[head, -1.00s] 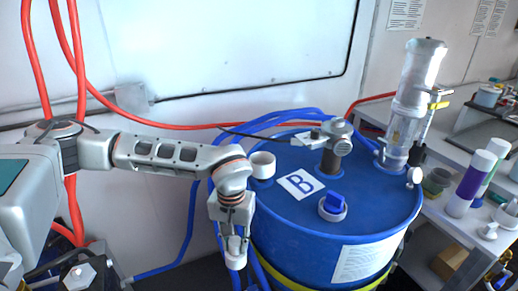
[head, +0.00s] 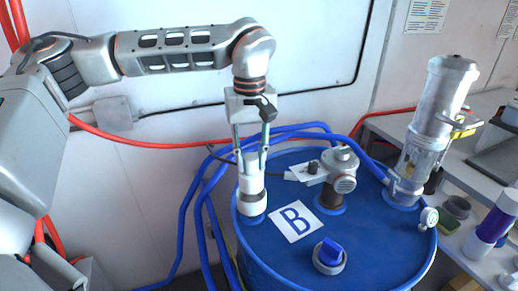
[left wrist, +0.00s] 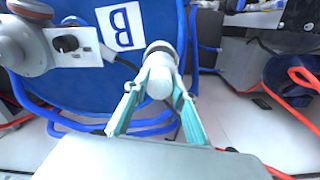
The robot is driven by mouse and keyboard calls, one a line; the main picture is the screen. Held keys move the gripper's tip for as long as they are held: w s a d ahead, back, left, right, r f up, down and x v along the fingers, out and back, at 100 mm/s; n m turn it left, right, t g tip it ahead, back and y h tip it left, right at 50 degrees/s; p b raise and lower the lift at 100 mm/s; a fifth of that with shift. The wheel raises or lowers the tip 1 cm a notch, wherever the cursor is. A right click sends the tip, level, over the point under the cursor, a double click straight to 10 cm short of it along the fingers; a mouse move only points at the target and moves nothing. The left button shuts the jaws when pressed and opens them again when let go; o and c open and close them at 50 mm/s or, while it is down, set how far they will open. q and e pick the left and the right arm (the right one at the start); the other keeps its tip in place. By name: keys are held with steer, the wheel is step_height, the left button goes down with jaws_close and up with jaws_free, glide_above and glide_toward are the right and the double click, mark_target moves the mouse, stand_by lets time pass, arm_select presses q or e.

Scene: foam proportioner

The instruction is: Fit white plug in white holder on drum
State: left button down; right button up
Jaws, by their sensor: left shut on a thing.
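My left gripper (head: 251,158) is shut on the white plug (head: 251,181), which hangs upright below the fingers. The white holder (head: 252,208) stands at the left edge of the blue drum (head: 295,255). The plug is right over the holder in line with it, with a dark band between the two. I cannot tell whether the plug's lower end is inside. In the left wrist view the round white plug (left wrist: 160,84) sits between the fingertips and covers part of the pale holder rim (left wrist: 161,47). My right gripper is not in view.
On the drum are a label marked B (head: 295,221), a blue-capped fitting (head: 329,256), a grey pump head (head: 341,168) and a clear cylinder (head: 437,110). Blue hoses (head: 200,190) loop behind and left of the drum. A shelf with bottles stands at right.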

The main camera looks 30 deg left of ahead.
mark_target(251, 174)
arm_select(q)
steer(key=shift+f, duration=0.5)
step_height(251, 174, down, 3)
steer(key=shift+s+f, duration=0.1)
steer(key=shift+f, duration=0.75)
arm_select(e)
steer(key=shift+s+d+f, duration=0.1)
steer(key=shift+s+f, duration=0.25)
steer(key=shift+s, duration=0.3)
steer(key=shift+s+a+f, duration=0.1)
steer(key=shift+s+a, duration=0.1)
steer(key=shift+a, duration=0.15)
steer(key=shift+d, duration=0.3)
arm_select(q)
steer(key=c, duration=2)
jaws_free()
steer(key=shift+o, duration=0.2)
